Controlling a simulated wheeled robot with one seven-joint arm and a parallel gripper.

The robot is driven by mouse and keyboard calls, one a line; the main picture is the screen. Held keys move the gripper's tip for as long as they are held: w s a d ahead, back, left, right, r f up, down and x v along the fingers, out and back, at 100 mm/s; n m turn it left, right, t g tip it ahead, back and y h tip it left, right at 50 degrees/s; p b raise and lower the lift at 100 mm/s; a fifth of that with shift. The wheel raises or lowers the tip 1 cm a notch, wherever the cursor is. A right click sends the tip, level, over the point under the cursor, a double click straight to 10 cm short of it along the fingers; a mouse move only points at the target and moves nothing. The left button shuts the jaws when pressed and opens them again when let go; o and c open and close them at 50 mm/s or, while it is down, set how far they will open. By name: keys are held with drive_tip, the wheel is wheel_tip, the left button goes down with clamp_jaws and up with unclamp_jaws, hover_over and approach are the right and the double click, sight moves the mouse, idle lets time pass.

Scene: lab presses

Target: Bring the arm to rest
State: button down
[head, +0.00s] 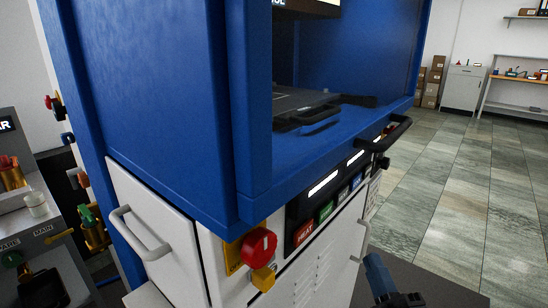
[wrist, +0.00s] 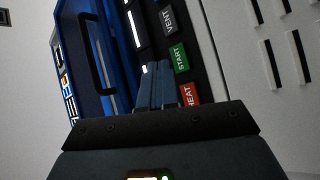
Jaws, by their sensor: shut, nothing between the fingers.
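My gripper (wrist: 157,84) points at the front of a blue press in the wrist view, its two grey-blue fingers together with nothing between them. In the head view part of my gripper (head: 376,272) shows at the bottom edge, in front of the press's right side; the rest of my arm is out of frame. The blue press (head: 170,90) fills the middle of the head view. Its button panel (head: 330,202) also shows in the wrist view, where the fingers lie in front of it beside the green START button (wrist: 181,57) and red HEAT button (wrist: 190,94). Touching cannot be told.
A black handle (head: 390,134) juts from the press front. A red knob (head: 259,247) sits low on the white cabinet. Another machine (head: 40,235) stands at left. The tiled floor (head: 465,190) at right is open, with shelves (head: 515,92) and boxes far back.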

drive_tip(key=s+f+m+g, duration=0.2)
drive_tip(key=s+f+m, duration=0.25)
drive_tip(key=s, duration=0.65)
drive_tip(key=s+r+m+g+h, duration=0.1)
drive_tip(key=s+m, duration=0.8)
drive_tip(key=s, duration=1.8)
wheel_tip(320, 180, up, 2)
drive_tip(key=g, duration=0.4)
drive_tip(key=shift+a+h, duration=0.15)
drive_tip(key=shift+h, duration=0.15)
drive_tip(key=shift+r, duration=0.1)
